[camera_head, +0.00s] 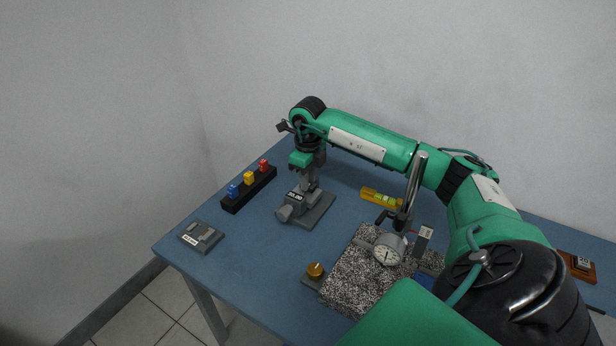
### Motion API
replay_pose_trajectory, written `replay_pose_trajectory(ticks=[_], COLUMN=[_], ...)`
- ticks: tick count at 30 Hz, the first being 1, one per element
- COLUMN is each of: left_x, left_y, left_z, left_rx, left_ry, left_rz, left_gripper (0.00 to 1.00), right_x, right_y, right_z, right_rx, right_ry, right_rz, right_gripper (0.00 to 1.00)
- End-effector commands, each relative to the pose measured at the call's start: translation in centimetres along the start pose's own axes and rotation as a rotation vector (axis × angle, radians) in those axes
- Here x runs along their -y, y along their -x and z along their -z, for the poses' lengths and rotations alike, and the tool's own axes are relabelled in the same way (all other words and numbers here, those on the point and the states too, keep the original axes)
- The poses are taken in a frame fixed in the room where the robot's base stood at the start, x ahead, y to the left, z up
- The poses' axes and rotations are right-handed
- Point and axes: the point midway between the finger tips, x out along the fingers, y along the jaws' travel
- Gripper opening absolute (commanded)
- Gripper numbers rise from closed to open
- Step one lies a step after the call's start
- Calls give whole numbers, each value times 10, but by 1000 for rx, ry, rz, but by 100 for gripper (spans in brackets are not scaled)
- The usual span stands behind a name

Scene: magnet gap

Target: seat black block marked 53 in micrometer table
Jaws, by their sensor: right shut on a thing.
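The micrometer table (315,207) seems to be the grey device with a round knob on its left and a black label with white figures, standing on the blue table. My right gripper (309,184) points down directly above it, at the end of the green arm. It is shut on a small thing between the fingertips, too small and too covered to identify. Whether that thing touches the device I cannot tell. I cannot read a 53 anywhere. A dark block with a pale label (582,263) sits on a brown base at the far right. My left gripper is not in view.
A black rack (236,202) with blue, yellow and red pieces stands left of the device. A grey plate (200,236) lies at the front left. A speckled slab (345,284) carries a dial gauge (388,250). A brass knob (315,270) and a yellow level (380,196) are nearby.

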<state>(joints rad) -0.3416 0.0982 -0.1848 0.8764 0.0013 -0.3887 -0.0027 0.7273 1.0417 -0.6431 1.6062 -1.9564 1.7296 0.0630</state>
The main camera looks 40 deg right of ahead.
Motion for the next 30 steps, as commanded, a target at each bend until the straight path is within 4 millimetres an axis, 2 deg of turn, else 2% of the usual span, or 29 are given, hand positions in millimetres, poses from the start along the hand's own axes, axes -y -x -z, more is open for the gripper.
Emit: replay_pose_trajectory(ticks=[17, 18, 21, 22, 30], left_x=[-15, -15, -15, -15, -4], left_y=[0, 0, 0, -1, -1], left_z=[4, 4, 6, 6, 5], left_rx=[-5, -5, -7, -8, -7], left_ry=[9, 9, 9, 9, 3], left_rz=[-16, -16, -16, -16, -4], left_gripper=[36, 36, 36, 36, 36], right_x=[0, 0, 0, 0, 3], right_y=[-1, -1, -2, -2, 0], right_z=[0, 0, 0, 0, 0], right_rx=[-1, -2, -2, -2, 0], right_ry=[0, 0, 0, -1, -4], right_rz=[0, 0, 0, 1, 5], right_gripper=[3, 25, 45, 48, 48])
